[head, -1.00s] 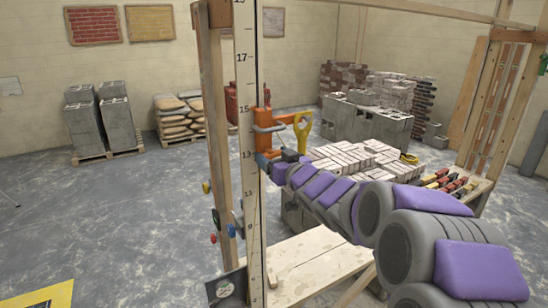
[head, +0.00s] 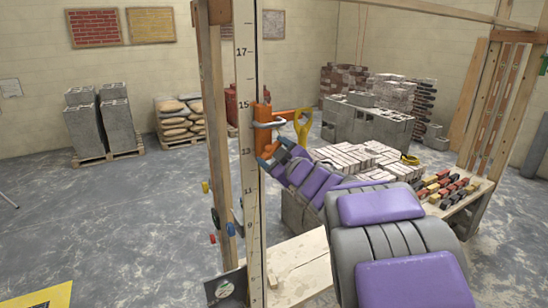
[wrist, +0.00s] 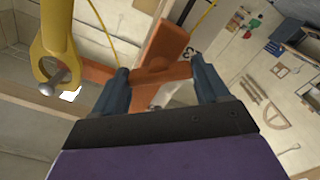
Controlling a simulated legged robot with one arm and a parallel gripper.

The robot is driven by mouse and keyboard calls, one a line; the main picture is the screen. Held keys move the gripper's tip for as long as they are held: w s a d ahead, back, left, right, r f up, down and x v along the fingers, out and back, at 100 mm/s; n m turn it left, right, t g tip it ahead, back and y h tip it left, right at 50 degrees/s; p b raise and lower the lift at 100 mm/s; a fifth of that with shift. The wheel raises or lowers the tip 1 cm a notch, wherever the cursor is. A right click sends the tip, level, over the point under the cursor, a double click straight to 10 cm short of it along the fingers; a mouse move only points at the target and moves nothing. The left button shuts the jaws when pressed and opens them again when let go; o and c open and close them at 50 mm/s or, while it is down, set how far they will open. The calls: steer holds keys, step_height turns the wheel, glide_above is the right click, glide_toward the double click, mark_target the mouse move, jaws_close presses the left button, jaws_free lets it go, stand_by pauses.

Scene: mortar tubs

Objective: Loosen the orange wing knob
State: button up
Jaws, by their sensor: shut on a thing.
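The orange wing knob (wrist: 160,74) lies between my two fingers in the wrist view, with a finger at each end of its crosspiece. My gripper (wrist: 161,78) is shut on it. In the head view my gripper (head: 273,153) is at the upright measuring staff, just below the orange clamp body (head: 262,114). My fingers largely hide the knob there. A larger orange arm of the clamp (wrist: 165,43) extends behind the knob in the wrist view.
A yellow ring-ended piece (head: 303,127) sticks out right of the clamp, and shows close to my left finger in the wrist view (wrist: 52,40). A wooden post (head: 213,130) stands left of the graduated staff (head: 247,185). A bench with coloured blocks (head: 452,190) stands right.

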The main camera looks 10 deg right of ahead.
steer(key=n+b, duration=0.4)
steer(key=n, duration=0.6)
steer(key=shift+f+b, duration=0.2)
steer(key=shift+b, duration=0.2)
steer(key=shift+n, duration=0.4)
steer(key=o, duration=1.1)
steer(key=shift+a, duration=0.1)
steer(key=shift+c, duration=0.2)
steer(key=shift+s, duration=0.1)
steer(key=v, duration=1.1)
steer(key=shift+s, duration=0.3)
